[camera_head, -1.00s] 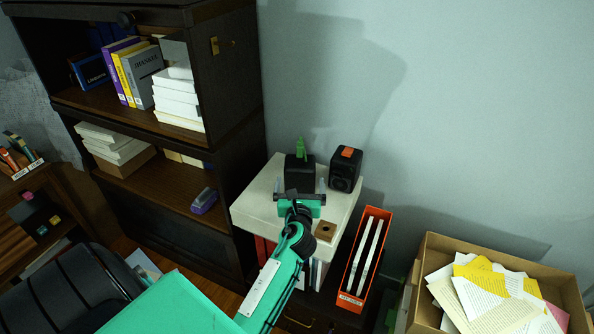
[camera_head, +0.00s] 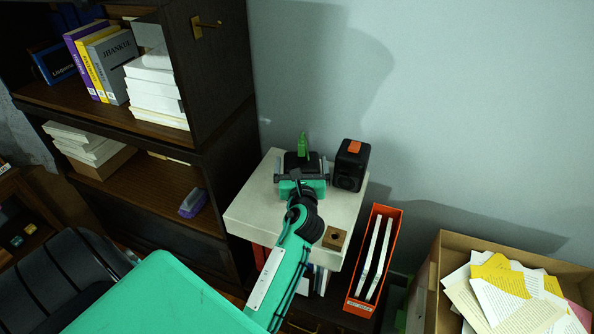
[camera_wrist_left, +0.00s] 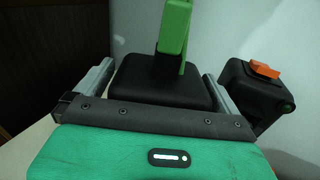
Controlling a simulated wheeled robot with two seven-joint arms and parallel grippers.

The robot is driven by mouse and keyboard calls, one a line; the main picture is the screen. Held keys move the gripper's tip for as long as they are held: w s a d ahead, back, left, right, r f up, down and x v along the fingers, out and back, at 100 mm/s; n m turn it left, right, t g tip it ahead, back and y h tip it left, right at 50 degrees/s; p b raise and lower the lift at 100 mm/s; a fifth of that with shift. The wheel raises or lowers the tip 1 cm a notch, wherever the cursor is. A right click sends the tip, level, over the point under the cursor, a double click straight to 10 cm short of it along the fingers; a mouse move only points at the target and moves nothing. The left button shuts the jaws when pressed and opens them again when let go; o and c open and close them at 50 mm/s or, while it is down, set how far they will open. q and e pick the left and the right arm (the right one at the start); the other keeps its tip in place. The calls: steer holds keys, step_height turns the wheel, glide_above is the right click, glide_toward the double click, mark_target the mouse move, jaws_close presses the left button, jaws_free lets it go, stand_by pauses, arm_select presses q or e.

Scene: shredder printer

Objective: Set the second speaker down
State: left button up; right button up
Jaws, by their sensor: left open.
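A black speaker (camera_head: 297,160) with a green upright piece on top stands at the back of the white cabinet top (camera_head: 257,213). My left gripper (camera_head: 302,177) is in front of it and hides its lower part. In the left wrist view the open fingers (camera_wrist_left: 156,88) lie on either side of this speaker (camera_wrist_left: 165,82), with small gaps showing; the green piece (camera_wrist_left: 174,30) rises above it. A second black speaker (camera_head: 349,171) with an orange piece on top stands upright just to the right, also in the left wrist view (camera_wrist_left: 254,92). My right gripper is out of view.
An orange file holder (camera_head: 357,287) stands to the right, then a cardboard box (camera_head: 436,262) of papers. A dark bookcase (camera_head: 214,90) stands close on the left. Wall behind.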

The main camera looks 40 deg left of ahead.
arm_select(q)
steer(key=shift+w, duration=0.2)
steer(key=c, duration=0.9)
steer(key=shift+r, duration=0.1)
steer(key=shift+c, duration=1.4)
steer(key=shift+r, duration=0.1)
